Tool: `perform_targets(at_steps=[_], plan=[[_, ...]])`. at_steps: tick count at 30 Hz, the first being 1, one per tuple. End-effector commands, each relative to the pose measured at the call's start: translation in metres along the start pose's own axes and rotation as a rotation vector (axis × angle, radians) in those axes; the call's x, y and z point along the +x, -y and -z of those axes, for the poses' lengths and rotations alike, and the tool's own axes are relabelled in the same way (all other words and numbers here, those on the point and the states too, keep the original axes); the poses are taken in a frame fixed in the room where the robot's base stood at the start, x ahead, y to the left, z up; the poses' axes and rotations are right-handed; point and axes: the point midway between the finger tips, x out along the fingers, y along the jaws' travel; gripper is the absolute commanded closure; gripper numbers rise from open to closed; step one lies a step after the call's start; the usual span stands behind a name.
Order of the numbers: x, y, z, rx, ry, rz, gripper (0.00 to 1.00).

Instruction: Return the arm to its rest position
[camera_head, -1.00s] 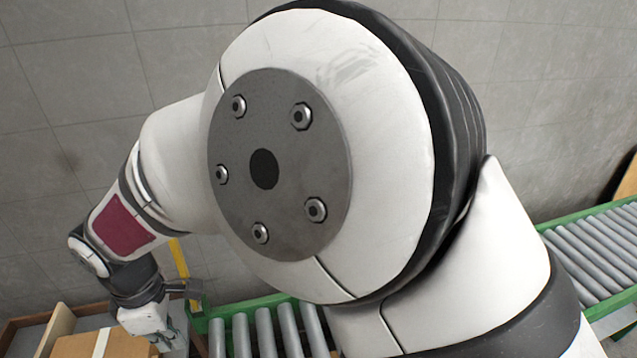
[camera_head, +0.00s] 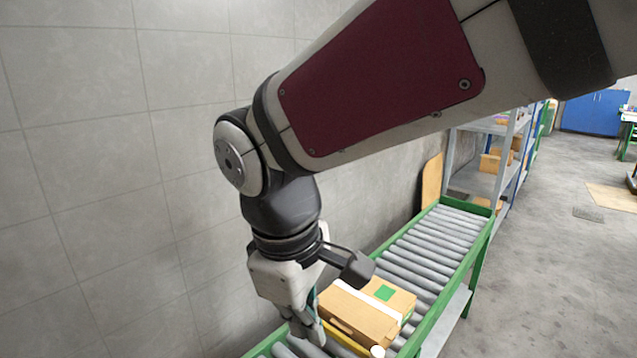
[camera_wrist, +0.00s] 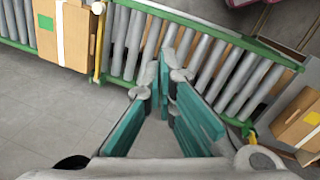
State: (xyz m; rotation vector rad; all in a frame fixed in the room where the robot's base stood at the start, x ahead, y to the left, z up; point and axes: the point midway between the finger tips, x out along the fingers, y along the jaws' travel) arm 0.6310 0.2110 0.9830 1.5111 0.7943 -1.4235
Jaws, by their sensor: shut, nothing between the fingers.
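My gripper (camera_head: 312,335) hangs at the end of my arm, pointing down, in the head view. It is at the left side of the roller conveyor (camera_head: 430,255), close beside a cardboard box. In the wrist view my gripper (camera_wrist: 165,65) has its teal-padded fingers brought together at the tips, with nothing held between them. The conveyor rollers (camera_wrist: 205,60) lie beyond the fingertips. My arm crosses the upper part of the head view.
A cardboard box (camera_head: 362,318) with white tape and a green label sits on the conveyor. Another box (camera_wrist: 300,118) shows at the right of the wrist view. A grey wall (camera_head: 100,160) stands at left. Shelves (camera_head: 490,150) stand at the back.

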Motion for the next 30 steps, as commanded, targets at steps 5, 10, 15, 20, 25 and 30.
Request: perform_targets(at_steps=[5,10,15,20,25,30], plan=[[-0.013,-0.018,-0.096,0.339,0.008,0.010,1.00],[-0.014,-0.006,-0.172,0.644,0.006,0.038,1.00],[-0.009,0.018,-0.219,0.877,-0.007,0.069,1.00],[-0.003,0.039,-0.245,1.036,-0.024,0.094,1.00],[0.006,0.062,-0.264,1.185,-0.045,0.121,1.00],[-0.025,0.052,-0.262,1.167,-0.074,0.098,1.00]])
